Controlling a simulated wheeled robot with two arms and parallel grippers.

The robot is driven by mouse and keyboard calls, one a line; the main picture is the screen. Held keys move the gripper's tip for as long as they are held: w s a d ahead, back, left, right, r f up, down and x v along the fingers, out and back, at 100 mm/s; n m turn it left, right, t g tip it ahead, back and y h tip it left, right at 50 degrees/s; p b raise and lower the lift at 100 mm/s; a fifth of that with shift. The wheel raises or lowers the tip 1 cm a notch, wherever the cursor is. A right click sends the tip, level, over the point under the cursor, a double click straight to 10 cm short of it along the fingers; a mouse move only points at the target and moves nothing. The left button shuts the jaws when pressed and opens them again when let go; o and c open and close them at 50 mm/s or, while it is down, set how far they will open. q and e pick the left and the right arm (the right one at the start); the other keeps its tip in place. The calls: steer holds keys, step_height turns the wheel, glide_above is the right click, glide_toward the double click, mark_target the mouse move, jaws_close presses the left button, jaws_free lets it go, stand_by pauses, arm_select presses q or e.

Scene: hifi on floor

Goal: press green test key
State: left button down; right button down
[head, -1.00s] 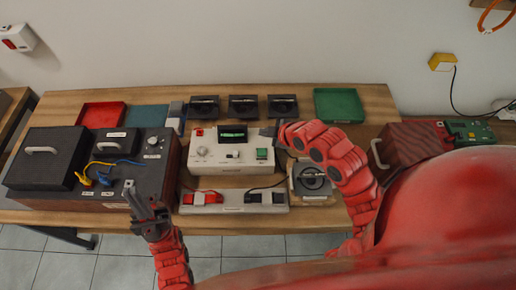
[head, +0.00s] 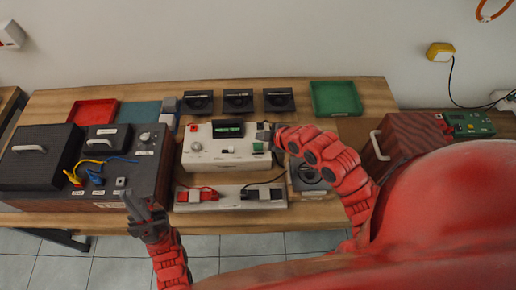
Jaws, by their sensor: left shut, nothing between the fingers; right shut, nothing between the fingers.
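The white tester box (head: 225,158) stands mid-table with a dark display (head: 228,129) showing green characters. Its green key (head: 258,147) is on the right of the front panel, partly covered by my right gripper. My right gripper (head: 264,135) is shut and empty, its tip right at the upper edge of the green key; I cannot tell whether it touches. My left gripper (head: 132,202) is shut and empty, near the front edge of the dark console at left.
A dark console (head: 146,168) with yellow and blue leads fills the left. A strip with red and black clips (head: 230,203) lies before the tester. Several black units (head: 238,102), a red tray (head: 93,113) and a green tray (head: 336,98) stand behind.

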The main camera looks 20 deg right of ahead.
mark_target(256, 143)
steer(key=shift+f+b, duration=0.9)
steer(key=shift+f, duration=0.55)
steer(key=shift+f, duration=0.15)
stand_by(0.7)
steer(key=shift+f+b, duration=0.25)
steer(key=shift+b, duration=0.2)
steer(key=shift+f+b, duration=0.55)
stand_by(0.5)
steer(key=shift+r, duration=0.1)
stand_by(0.4)
steer(key=shift+r+p, duration=0.6)
steer(key=shift+r, duration=0.3)
steer(key=shift+r+p, duration=1.55)
steer(key=shift+r, duration=1.05)
